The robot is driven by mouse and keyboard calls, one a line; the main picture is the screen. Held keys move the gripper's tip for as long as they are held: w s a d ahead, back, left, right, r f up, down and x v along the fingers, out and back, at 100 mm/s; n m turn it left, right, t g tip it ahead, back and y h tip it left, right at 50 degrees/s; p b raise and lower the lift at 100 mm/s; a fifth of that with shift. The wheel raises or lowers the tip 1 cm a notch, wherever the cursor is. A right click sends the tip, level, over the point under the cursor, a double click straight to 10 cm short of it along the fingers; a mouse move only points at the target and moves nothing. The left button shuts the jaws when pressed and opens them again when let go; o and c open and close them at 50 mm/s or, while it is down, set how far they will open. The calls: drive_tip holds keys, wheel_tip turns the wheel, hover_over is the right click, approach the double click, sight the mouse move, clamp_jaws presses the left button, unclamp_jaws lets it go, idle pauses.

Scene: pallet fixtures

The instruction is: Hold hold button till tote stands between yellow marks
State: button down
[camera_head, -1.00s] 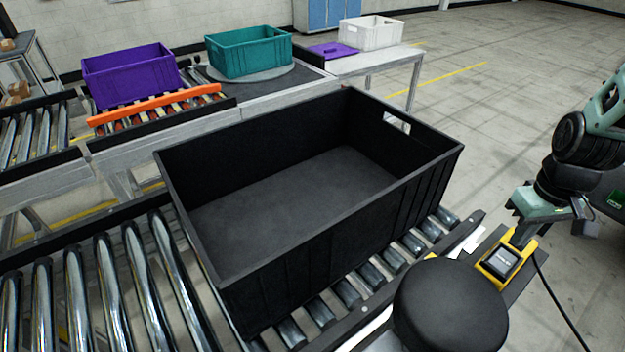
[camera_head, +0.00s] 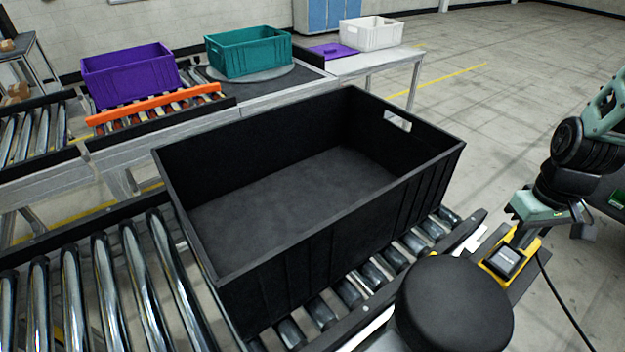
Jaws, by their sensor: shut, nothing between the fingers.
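The large black tote (camera_head: 330,240) stands empty on a roller conveyor (camera_head: 110,285) in the middle of the view. A yellow-framed control box with a dark square top (camera_head: 503,262) sits beside the conveyor's right end; I take it to be the hold button. My gripper (camera_head: 516,238) is shut, pointing down at the box's far edge. I cannot tell whether its tips touch or press the button. A small yellow patch (camera_head: 436,252) shows on the near rail, partly hidden by a black round pad (camera_head: 455,303). I cannot make out a pair of yellow marks.
Behind runs a second conveyor with a purple tote (camera_head: 130,75), an orange bar (camera_head: 155,104) and a teal tote (camera_head: 250,52) on a round plate. A white tote (camera_head: 371,32) stands on a table. Floor at the right back is open.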

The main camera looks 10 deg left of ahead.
sight(506, 258)
drive_tip(key=shift+f+b, duration=1.65)
drive_tip(key=shift+f, duration=0.6)
idle(1.3)
wheel_tip(506, 258, up, 7)
drive_tip(key=p, duration=0.6)
drive_tip(key=shift+r, duration=0.15)
